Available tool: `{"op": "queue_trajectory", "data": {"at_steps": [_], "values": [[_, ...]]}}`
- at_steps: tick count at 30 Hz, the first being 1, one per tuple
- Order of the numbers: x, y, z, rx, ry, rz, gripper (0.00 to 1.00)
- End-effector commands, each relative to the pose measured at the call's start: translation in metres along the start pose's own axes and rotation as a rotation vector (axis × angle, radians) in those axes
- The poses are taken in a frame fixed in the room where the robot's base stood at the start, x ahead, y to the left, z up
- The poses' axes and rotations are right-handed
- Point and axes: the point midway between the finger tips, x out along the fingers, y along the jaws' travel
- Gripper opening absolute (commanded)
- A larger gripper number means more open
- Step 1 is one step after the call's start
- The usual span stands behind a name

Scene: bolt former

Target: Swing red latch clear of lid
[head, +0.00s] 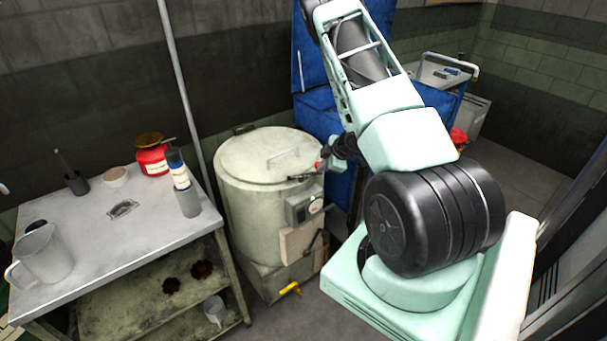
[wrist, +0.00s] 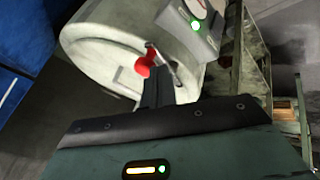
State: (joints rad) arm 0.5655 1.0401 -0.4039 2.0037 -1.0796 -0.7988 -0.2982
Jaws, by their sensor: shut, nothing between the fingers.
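The round cream lid (head: 265,152) is down on top of the cream drum-shaped machine (head: 244,200), with a bar handle on it. The red latch (head: 319,166) is at the lid's right edge, with a dark bar running left from it over the rim. In the wrist view the red latch knob (wrist: 145,66) shows just beyond my fingertips, beside the lid (wrist: 105,68). My gripper (wrist: 157,80) is shut and empty, with its tips at or very near the latch. I cannot tell whether they touch.
A grey control box (head: 303,207) with a green light is on the machine's front. A metal table (head: 100,240) with a jug, bottle and red can stands at left. A blue cabinet (head: 320,108) is close behind the machine. A yellow-handled valve (head: 290,289) is low in front.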

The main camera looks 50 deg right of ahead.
Motion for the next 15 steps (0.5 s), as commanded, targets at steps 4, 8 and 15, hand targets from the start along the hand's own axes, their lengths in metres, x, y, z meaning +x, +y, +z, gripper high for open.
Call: {"op": "queue_trajectory", "data": {"at_steps": [4, 8, 15], "values": [[0.001, 0.009, 0.003, -0.1, 0.049, -0.048, 0.0], [0.003, 0.013, 0.004, -0.178, 0.087, -0.086, 0.0], [0.005, 0.017, 0.004, -0.217, 0.108, -0.106, 0.0]]}}
